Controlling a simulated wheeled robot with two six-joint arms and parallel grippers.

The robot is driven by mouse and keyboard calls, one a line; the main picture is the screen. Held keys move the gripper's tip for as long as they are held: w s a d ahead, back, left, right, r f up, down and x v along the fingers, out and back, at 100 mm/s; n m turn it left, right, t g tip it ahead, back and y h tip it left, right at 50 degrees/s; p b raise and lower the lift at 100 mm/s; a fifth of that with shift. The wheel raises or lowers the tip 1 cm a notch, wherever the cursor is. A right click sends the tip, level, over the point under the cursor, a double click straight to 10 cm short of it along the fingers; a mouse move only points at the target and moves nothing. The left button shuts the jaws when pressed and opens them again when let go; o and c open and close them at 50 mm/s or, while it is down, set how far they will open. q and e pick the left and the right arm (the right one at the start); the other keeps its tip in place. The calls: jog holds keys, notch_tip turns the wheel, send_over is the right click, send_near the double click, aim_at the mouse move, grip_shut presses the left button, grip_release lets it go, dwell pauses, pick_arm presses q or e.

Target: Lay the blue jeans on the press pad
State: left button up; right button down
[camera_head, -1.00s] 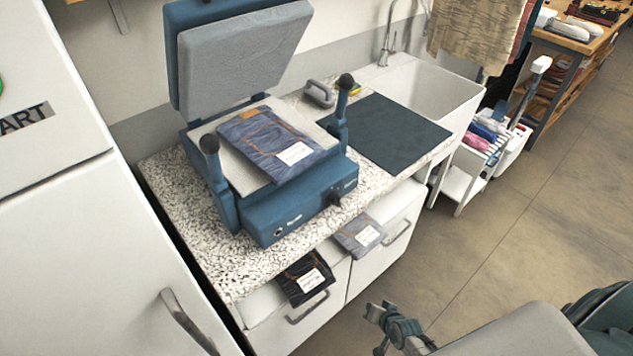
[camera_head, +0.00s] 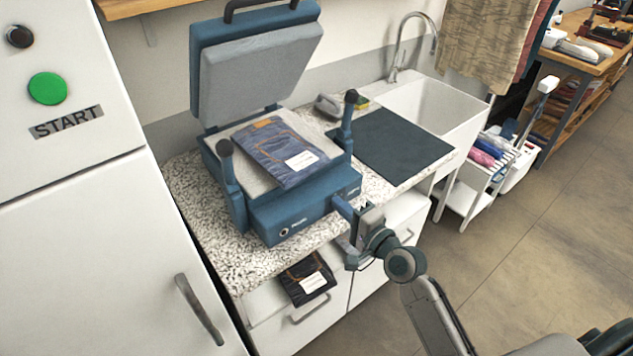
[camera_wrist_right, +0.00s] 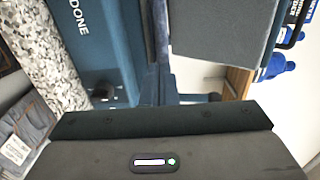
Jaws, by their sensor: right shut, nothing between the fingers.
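The folded blue jeans (camera_head: 278,150) lie flat on the light grey press pad (camera_head: 236,172), with a white label facing up near their front right corner. The blue press (camera_head: 290,215) stands open on the speckled counter, its grey upper plate (camera_head: 258,75) tilted up behind the pad. My right gripper (camera_head: 346,222) is at the press's front right corner, lower than the pad and apart from the jeans. It is shut and empty. In the right wrist view the press's side with the word DONE (camera_wrist_right: 82,25) is close ahead. My left gripper is out of view.
Dark folded jeans (camera_head: 307,279) lie at the open drawer below. Greyish-blue folded jeans (camera_wrist_right: 18,135) show in the right wrist view. Two upright handles (camera_head: 232,185) flank the pad. A dark mat (camera_head: 392,145) and sink (camera_head: 432,105) are to the right; the START cabinet (camera_head: 90,240) is left.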

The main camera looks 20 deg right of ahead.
aim_at(308, 177)
jog(key=p+x, duration=0.2)
jog(key=x, duration=0.7)
jog(key=shift+w+a, duration=0.1)
jog(key=shift+w, duration=0.05)
jog(key=shift+w+f, duration=0.1)
jog(key=shift+w, duration=0.05)
jog(key=shift+x, duration=1.05)
